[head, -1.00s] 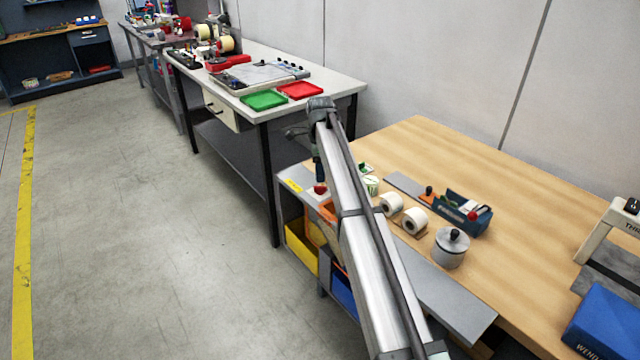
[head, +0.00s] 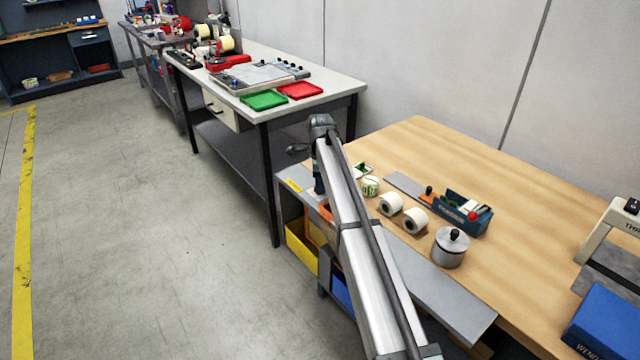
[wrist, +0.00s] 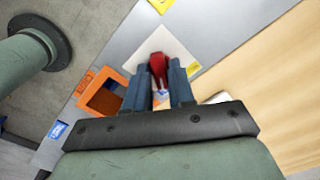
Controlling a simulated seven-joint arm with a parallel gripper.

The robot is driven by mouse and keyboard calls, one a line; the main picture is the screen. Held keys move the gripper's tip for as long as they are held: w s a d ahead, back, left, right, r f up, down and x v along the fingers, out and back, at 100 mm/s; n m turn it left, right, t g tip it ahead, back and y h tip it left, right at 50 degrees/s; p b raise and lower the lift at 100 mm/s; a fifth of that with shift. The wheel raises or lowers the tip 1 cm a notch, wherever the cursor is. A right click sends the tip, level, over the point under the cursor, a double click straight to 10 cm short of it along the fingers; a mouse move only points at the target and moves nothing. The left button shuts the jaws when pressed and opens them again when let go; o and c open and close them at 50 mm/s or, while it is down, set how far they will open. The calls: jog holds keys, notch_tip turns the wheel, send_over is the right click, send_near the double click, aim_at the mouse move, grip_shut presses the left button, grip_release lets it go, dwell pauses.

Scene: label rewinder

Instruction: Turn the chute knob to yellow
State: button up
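The red chute knob (wrist: 157,68) shows in the wrist view on a pale square plate (wrist: 178,45) on the grey bench edge. A yellow label (wrist: 193,68) is on the plate's right side and a small blue mark (wrist: 161,96) shows low between my fingers. My gripper (wrist: 160,72) has its two dark fingers on either side of the knob, close against it, and appears shut on it. The knob's red pointed end lies toward the top of the wrist view. In the head view my gripper (head: 319,188) stands at the bench's near corner and hides the knob.
On the wooden bench (head: 440,150) are label rolls (head: 391,203), a metal pot (head: 450,248) and a blue tape dispenser (head: 465,212). Coloured bins (head: 301,250) are below.

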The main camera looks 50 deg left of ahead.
grip_shut()
jog(key=n, duration=0.3)
jog(key=shift+n, duration=0.4)
jog(key=n, duration=0.3)
jog(key=shift+n, duration=0.3)
jog(key=n, duration=0.6)
jog(key=shift+n, duration=0.4)
jog(key=shift+o, duration=1.9)
grip_release()
